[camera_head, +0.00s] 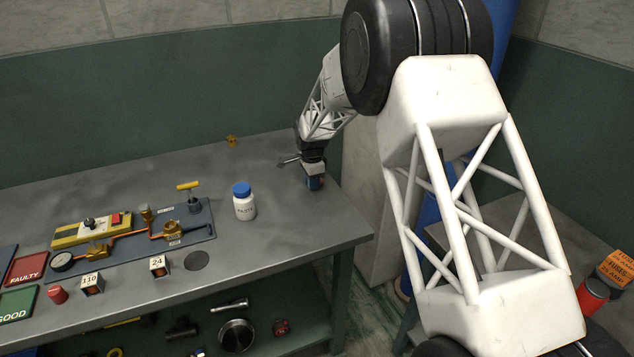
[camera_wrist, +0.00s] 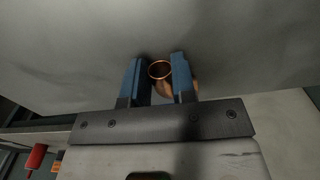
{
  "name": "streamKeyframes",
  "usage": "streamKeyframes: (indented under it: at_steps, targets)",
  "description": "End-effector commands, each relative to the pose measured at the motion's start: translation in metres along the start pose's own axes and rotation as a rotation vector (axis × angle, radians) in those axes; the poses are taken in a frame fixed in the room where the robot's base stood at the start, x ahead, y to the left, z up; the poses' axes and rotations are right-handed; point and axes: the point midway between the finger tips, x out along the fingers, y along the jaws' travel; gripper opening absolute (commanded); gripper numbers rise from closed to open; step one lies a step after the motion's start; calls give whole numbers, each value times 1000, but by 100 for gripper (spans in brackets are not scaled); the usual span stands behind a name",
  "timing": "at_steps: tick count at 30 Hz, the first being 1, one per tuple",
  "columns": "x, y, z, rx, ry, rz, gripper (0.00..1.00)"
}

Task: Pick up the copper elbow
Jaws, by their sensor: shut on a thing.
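The copper elbow (camera_wrist: 160,70) shows in the wrist view between the two blue fingers of my gripper (camera_wrist: 158,62). Its round open end faces the camera, and its bend shows partly behind the right finger. The jaws are shut on it. In the head view my gripper (camera_head: 315,184) is low at the right part of the grey workbench (camera_head: 285,240), and the elbow is hidden there. I cannot tell whether the elbow touches the bench.
A white bottle with a blue cap (camera_head: 244,204) stands left of my gripper. Further left are a board with brass fittings (camera_head: 195,232), numbered blocks (camera_head: 158,266) and red and green trays (camera_head: 18,303). A small brass-coloured item (camera_head: 232,141) lies at the back edge. The bench's right end is close.

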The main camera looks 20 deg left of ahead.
Motion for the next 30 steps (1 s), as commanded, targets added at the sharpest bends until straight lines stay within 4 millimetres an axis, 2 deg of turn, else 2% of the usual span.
streamKeyframes:
  at_steps: [11,19,30]
  targets:
    - [-8,0,0,0,0,-1,2]
    - [-39,1,0,0,0,-2,2]
    - [-41,52,8,0,0,0,2]
